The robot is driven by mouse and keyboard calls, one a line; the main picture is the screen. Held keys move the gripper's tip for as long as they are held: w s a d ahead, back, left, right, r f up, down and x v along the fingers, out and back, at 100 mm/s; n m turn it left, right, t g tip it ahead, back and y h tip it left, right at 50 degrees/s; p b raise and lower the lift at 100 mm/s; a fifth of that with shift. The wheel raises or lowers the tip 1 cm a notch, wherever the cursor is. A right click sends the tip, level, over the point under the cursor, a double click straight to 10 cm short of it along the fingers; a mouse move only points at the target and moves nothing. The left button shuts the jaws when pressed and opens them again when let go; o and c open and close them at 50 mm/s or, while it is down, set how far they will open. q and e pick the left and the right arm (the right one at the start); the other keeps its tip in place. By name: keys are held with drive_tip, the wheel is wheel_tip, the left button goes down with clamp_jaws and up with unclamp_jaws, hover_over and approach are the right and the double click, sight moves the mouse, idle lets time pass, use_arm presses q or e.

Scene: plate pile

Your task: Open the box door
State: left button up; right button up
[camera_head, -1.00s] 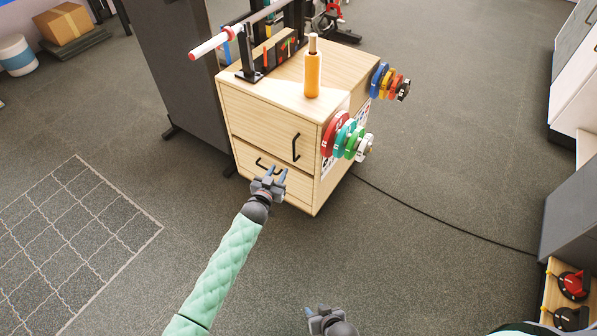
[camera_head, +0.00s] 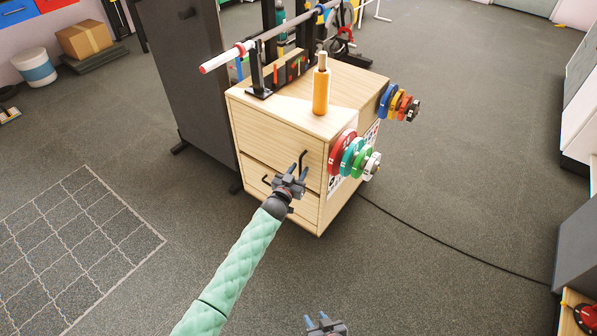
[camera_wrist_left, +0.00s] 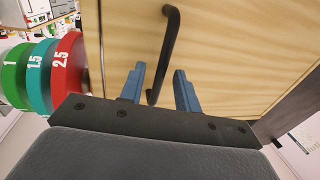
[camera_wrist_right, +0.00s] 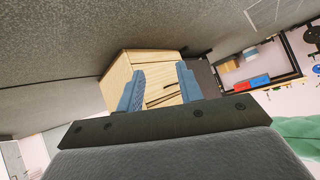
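The light wooden box (camera_head: 278,180) stands on the floor. Its upper door (camera_head: 262,136) looks closed and carries a black bar handle (camera_head: 302,160). A lower drawer with its own black handle is below. My left gripper (camera_head: 291,178) is at the lower end of the door handle. In the left wrist view the handle (camera_wrist_left: 168,45) runs between the two blue open fingers (camera_wrist_left: 158,88), with gaps on both sides. My right gripper (camera_head: 324,322) is low in the head view, away from the box. Its fingers (camera_wrist_right: 158,88) are open and empty, with the box far ahead.
Coloured weight plates (camera_head: 352,156) stick out from the box's right side, close to the left gripper. An orange bottle (camera_head: 321,88) and a black rack with a bar stand on top. A dark panel (camera_head: 190,80) stands at left. The floor in front is clear.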

use_arm(q)
drive_tip(key=shift+w, duration=0.1)
drive_tip(key=shift+c, duration=0.2)
clamp_jaws()
